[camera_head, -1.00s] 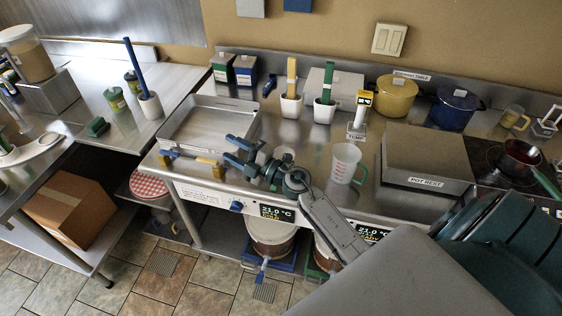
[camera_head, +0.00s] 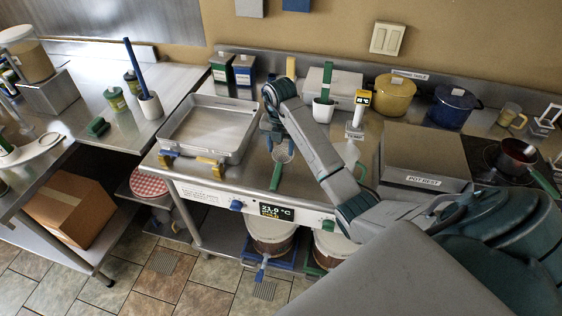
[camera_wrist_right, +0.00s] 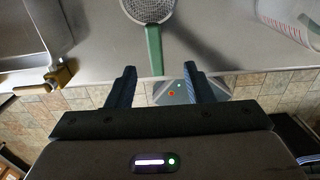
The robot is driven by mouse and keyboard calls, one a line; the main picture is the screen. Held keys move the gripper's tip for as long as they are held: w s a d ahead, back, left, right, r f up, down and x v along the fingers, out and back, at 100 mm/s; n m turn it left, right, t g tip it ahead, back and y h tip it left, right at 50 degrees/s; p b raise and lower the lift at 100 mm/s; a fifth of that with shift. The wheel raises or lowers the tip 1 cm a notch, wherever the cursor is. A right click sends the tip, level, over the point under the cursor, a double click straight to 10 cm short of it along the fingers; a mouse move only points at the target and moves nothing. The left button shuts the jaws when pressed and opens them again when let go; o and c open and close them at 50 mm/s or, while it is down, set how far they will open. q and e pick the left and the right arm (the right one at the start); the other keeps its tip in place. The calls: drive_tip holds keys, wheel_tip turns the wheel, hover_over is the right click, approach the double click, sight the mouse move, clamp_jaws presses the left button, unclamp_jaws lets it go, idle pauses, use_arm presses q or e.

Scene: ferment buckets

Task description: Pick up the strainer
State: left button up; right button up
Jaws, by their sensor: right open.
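The strainer lies on the steel counter, with its round mesh bowl (camera_head: 284,152) toward the back and its green handle (camera_head: 277,177) toward the front edge. My right gripper (camera_head: 270,143) is open and empty above the counter, close to the strainer's bowl in the head view. In the right wrist view, the strainer's green handle (camera_wrist_right: 154,48) points down toward the gap between the open fingers (camera_wrist_right: 160,73), and the mesh bowl is cut off at the top edge. The fingers appear apart from the handle. My left gripper is not in view.
A steel tray (camera_head: 163,140) stands left of the strainer. A measuring jug (camera_wrist_right: 290,18) is to the right, partly hidden by my arm in the head view. A white pot with a green-handled tool (camera_head: 323,110) is behind. The pot rest (camera_head: 425,160) is further right.

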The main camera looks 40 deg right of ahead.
drive_tip(key=b, duration=0.5)
hover_over(277, 172)
drive_tip(key=d, duration=0.1)
wheel_tip(277, 172, down, 6)
drive_tip(key=shift+s+r, duration=0.1)
drive_tip(key=shift+r, duration=0.1)
drive_tip(key=shift+a+f+b, duration=0.1)
drive_tip(key=shift+f+b, duration=0.35)
drive_tip(key=shift+b, duration=0.05)
drive_tip(key=shift+a+f+b, duration=0.15)
drive_tip(key=shift+f+b, duration=0.35)
drive_tip(key=shift+f, duration=0.1)
drive_tip(key=shift+a+f+p, duration=0.15)
drive_tip(key=shift+f+p, duration=0.4)
drive_tip(key=shift+f, duration=0.1)
drive_tip(key=shift+a+f+p, duration=0.15)
drive_tip(key=shift+f+p, duration=0.35)
drive_tip(key=shift+f, duration=0.3)
drive_tip(key=c, duration=1)
